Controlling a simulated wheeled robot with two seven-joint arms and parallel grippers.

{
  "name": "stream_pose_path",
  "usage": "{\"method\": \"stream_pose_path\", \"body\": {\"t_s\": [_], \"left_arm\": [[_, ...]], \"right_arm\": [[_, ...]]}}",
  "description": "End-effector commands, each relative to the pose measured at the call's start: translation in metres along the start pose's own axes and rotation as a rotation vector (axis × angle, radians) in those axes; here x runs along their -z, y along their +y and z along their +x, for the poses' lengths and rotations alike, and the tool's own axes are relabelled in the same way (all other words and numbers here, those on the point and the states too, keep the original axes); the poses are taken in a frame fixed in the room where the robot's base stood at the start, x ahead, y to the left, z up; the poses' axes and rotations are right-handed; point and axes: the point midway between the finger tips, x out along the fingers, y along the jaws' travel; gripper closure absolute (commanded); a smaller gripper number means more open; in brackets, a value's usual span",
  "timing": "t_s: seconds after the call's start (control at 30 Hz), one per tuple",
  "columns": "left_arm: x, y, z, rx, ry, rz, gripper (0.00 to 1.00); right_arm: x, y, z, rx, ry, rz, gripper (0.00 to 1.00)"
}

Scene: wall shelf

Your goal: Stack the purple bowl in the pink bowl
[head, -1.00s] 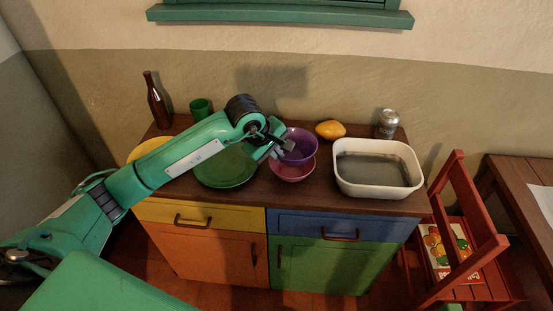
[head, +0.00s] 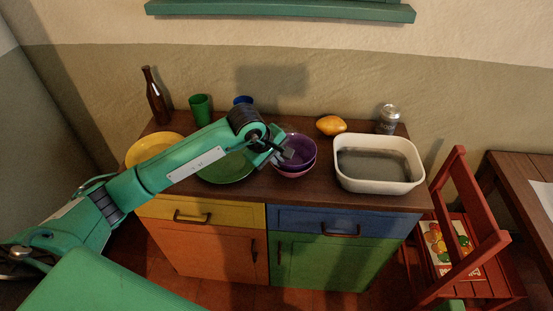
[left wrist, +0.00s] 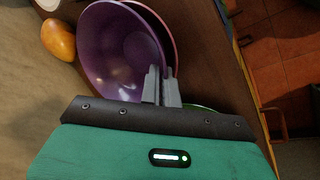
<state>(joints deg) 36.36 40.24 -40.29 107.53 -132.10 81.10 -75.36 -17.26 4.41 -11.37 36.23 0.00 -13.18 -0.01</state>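The purple bowl (head: 301,150) sits low inside the pink bowl (head: 294,175) on the dark wooden cabinet top, with only a strip of pink showing below it. In the left wrist view the purple bowl (left wrist: 112,50) fills the upper left, and the pink bowl's rim (left wrist: 169,35) shows just past it. My left gripper (head: 286,154) is at the left side of the purple bowl. In the left wrist view its fingers (left wrist: 162,86) are close together on the purple bowl's rim. My right gripper is in no view.
A green plate (head: 226,169) lies left of the bowls under my arm. A white tub (head: 378,184) stands to the right.

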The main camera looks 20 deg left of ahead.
Motion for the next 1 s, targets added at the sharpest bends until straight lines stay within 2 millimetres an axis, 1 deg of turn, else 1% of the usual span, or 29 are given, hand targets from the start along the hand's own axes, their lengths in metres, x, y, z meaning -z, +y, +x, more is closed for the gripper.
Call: {"method": "stream_pose_path", "body": {"t_s": [0.03, 0.1, 0.17, 0.47, 0.57, 0.67, 0.7, 0.73, 0.77, 1.0], "left_arm": [[0.0, 0.001, -0.001, -0.002, 0.0, 0.0, 1.0], [0.0, 0.0, -0.001, 0.0, 0.0, 0.0, 0.85], [0.0, 0.0, -0.001, 0.0, 0.0, 0.0, 0.75], [0.0, -0.001, -0.001, 0.003, 0.0, 0.0, 0.75], [0.0, 0.001, -0.004, 0.004, 0.0, 0.0, 0.75], [0.0, 0.004, -0.011, 0.004, 0.0, 0.0, 0.75], [0.0, 0.006, -0.015, 0.004, 0.0, 0.0, 0.75], [0.0, 0.007, -0.017, 0.003, 0.001, 0.0, 0.75], [0.002, 0.005, -0.022, -0.001, 0.004, 0.002, 0.75], [0.002, 0.006, -0.081, -0.004, 0.006, 0.002, 0.75]], "right_arm": [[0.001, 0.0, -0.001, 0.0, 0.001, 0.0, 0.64], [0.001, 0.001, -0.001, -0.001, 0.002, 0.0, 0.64], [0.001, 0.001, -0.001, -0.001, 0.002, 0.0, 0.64], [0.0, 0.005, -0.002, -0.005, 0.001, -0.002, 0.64], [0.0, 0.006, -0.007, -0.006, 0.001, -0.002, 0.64], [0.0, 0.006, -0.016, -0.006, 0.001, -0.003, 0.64], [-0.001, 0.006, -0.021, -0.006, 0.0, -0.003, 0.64], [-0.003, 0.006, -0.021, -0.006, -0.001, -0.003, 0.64], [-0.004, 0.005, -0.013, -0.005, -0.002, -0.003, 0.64], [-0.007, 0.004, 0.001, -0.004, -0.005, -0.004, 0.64]]}}
